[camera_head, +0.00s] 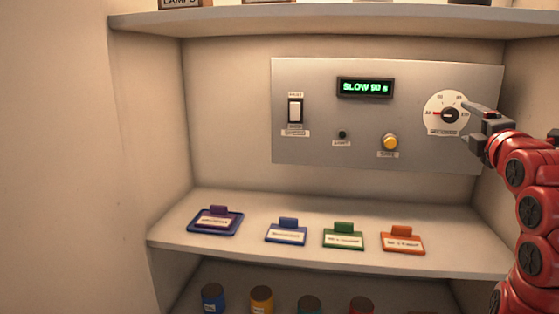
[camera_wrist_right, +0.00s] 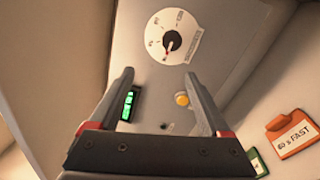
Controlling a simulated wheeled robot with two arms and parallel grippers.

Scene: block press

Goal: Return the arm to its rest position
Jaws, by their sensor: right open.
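My right arm comes in from the right in the head view, with its right gripper (camera_head: 482,122) held in front of the right end of a grey control panel (camera_head: 340,150). The gripper is close beside a round white dial (camera_head: 432,103) with a dark knob and a red pointer. In the right wrist view the right gripper (camera_wrist_right: 158,95) has its fingers wide apart with nothing between them. The dial (camera_wrist_right: 173,42) shows there beyond the fingertips, apart from them. My left gripper is not in view.
The panel carries a green display (camera_head: 365,87) reading "SLOW 90 s", a rocker switch (camera_head: 295,110) and a yellow button (camera_head: 390,142). Blue, green and orange tags (camera_head: 402,240) stand on the shelf (camera_head: 210,247) below; a purple one sits on a blue tray (camera_head: 199,228). Several jars are underneath.

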